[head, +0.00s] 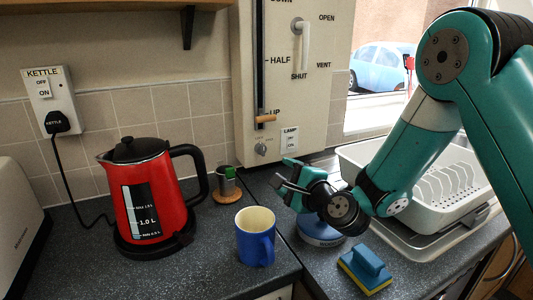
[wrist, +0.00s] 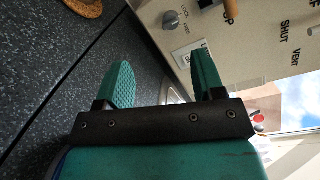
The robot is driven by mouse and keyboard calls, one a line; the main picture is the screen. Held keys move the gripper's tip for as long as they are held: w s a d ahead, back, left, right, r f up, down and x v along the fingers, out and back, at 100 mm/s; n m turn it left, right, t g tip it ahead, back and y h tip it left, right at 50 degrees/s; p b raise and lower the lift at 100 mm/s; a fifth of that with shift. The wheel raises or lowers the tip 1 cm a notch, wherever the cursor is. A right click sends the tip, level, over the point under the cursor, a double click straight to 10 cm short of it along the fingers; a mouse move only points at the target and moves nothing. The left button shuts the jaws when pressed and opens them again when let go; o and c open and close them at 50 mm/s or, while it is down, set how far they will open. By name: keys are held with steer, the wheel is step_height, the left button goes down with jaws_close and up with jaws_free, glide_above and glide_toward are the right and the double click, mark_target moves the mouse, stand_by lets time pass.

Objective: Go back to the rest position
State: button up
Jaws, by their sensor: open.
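My gripper (head: 284,175) is raised over the counter right of the middle in the head view, pointing left. Its fingers are apart with nothing between them. In the wrist view my gripper (wrist: 160,66) shows two green ribbed fingers spread wide, with the counter and the wall panel behind them. My teal arm comes in from the right edge of the head view, bent down to the gripper. A round blue-based item (head: 320,236) stands below the gripper and is partly hidden by it.
A blue mug (head: 255,243) stands left of the gripper, a red kettle (head: 150,203) farther left. A blue sponge with handle (head: 366,267) lies in front. A dish rack (head: 430,205) is behind the arm. A wall panel (head: 285,90) with levers rises behind. A small jar (head: 226,182) stands on cork.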

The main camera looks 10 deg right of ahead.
steer(key=s+a+r+n+g+y, duration=0.1)
steer(key=s+a+r+n+g, duration=0.15)
steer(key=s+n+g, duration=0.35)
steer(key=s+a+r+n+g+y, duration=0.1)
steer(key=s+r+n+g, duration=0.2)
steer(key=s+n, duration=0.5)
steer(key=s+d+n+g+h, duration=0.2)
steer(key=s+d+n+g, duration=0.1)
steer(key=s, duration=0.6)
steer(key=s+d+r+n+g+h+p, duration=0.1)
steer(key=s+d+n+g+h, duration=0.2)
steer(key=s+d+n, duration=0.2)
steer(key=s+n, duration=0.2)
steer(key=s, duration=0.2)
steer(key=shift+s+r+h, duration=0.2)
steer(key=shift+s+h, duration=0.1)
steer(key=shift+s, duration=0.05)
